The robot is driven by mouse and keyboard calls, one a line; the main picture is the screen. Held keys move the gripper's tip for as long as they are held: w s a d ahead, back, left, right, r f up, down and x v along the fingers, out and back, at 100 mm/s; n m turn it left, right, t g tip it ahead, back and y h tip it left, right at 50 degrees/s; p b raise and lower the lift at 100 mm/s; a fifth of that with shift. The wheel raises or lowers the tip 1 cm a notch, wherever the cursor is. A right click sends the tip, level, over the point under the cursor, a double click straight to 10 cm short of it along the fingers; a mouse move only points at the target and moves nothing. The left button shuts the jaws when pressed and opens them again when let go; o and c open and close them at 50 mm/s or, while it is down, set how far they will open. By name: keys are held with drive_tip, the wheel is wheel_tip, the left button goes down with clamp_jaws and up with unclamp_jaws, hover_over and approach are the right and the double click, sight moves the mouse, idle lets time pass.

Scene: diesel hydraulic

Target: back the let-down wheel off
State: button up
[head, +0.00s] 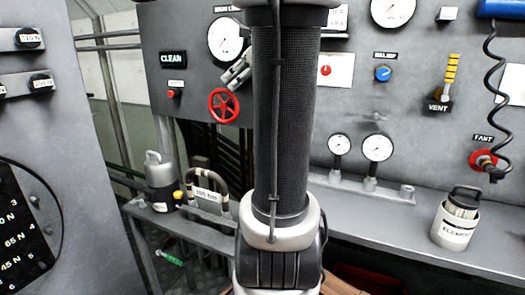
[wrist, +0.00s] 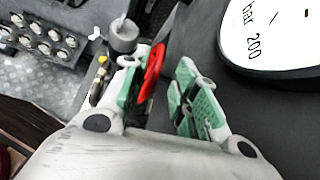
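The let-down wheel is a red spoked handwheel (head: 224,105) on the grey panel, below the left large gauge in the head view. My gripper (head: 238,73) is at the wheel's upper right, partly hidden behind my arm. In the wrist view the red wheel (wrist: 152,72) shows nearly edge-on between the two green-padded fingers of my gripper (wrist: 160,98). The wheel is close to the left finger, and a dark gap separates it from the right finger. Whether the left pad touches the rim I cannot tell. The fingers are apart.
A large gauge (wrist: 275,35) is close to the right finger in the wrist view. A small red button (head: 173,93) sits left of the wheel. A grey canister (head: 160,180) and a hose loop labelled 350 bar (head: 207,192) stand on the ledge below. My arm blocks the centre.

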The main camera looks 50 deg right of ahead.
sight(220, 91)
drive_tip(key=x, duration=0.7)
drive_tip(key=shift+w+a+f, duration=0.1)
drive_tip(key=shift+w+f, duration=0.1)
drive_tip(key=shift+f, duration=0.05)
drive_tip(key=shift+s+d+t, duration=0.25)
drive_tip(key=shift+s+t, duration=0.25)
drive_tip(key=shift+t, duration=0.1)
drive_tip(key=shift+s+d+t+y, duration=0.15)
drive_tip(key=shift+s+t+y, duration=0.25)
drive_tip(key=shift+t, duration=0.5)
drive_tip(key=v, duration=0.7)
drive_tip(key=s+a+f+n+g+h, duration=0.1)
drive_tip(key=s+a+f+n+g, duration=0.3)
drive_tip(key=n, duration=0.6)
drive_tip(key=s+a+f+n+g+h, duration=0.1)
drive_tip(key=s+a+f+n+g, duration=0.3)
drive_tip(key=s+f+n, duration=0.5)
drive_tip(key=shift+s+f+n+g+h, duration=0.2)
drive_tip(key=shift+s+n+g+h, duration=0.1)
drive_tip(key=shift+s+n+g, duration=0.8)
drive_tip(key=shift+w+a, duration=0.15)
drive_tip(key=shift+w, duration=0.15)
